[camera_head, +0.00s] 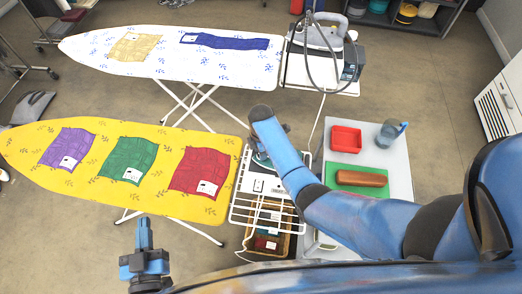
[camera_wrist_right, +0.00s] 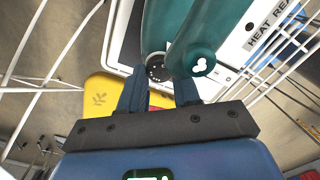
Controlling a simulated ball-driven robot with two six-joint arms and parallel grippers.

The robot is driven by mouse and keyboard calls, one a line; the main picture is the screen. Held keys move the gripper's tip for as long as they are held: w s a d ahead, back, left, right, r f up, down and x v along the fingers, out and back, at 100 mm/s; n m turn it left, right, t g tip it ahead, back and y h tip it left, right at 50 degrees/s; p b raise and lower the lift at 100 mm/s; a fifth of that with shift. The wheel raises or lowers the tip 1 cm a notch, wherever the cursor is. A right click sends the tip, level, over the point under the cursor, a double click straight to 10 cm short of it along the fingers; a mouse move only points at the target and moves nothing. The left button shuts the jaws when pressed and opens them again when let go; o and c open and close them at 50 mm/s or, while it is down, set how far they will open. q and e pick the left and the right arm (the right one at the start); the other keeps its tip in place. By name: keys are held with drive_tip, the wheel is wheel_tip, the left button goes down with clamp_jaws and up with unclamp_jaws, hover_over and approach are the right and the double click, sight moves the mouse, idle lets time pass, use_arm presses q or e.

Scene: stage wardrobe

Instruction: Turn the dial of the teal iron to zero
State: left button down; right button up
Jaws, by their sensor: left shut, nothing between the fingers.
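The teal iron (camera_wrist_right: 205,35) fills the upper middle of the right wrist view, with a white three-lobed mark on it. A small dark round part with pale marks, seemingly the dial (camera_wrist_right: 156,72), shows beside its body; its setting is too small to read. My right gripper (camera_wrist_right: 160,93) is open, its two dark blue fingers apart, with the dial just beyond the gap. I cannot tell whether they touch it. In the head view my right arm hides most of the iron. My left gripper (camera_head: 143,234) is shut and empty, in front of the yellow ironing board.
The yellow ironing board (camera_head: 95,199) holds purple, green and red cloths. A white wire rack (camera_head: 238,214) adjoins it, with a basket below. A white ironing board (camera_head: 120,70) with another iron (camera_head: 318,32) stands behind. A side table (camera_head: 397,160) holds a red tray (camera_head: 346,131) and a jug (camera_head: 388,134).

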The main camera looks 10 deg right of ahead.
drive_tip(key=o, duration=0.5)
wheel_tip(320, 180, up, 11)
drive_tip(key=shift+f+b, duration=0.1)
drive_tip(key=shift+b, duration=0.6)
idle(0.4)
